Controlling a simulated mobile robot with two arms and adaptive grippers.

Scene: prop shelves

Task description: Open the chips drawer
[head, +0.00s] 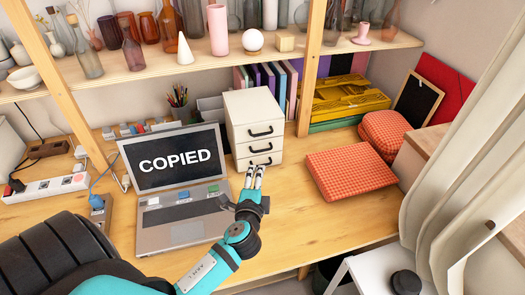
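All the drawers look shut. I see no readable label that tells which is the chips drawer. My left gripper (254,170) is just in front of the lowest drawer, close below its handle. Its two fingers are a little apart with nothing visible between them. I cannot tell whether the fingertips touch the handle. My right gripper is not in view.
An open laptop (178,177) reading "COPIED" stands left of my gripper. A red checked cushion (350,174) lies to the right. A shelf (150,70) with vases and a wooden post (311,75) stand over the unit. Desk between gripper and cushion is clear.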

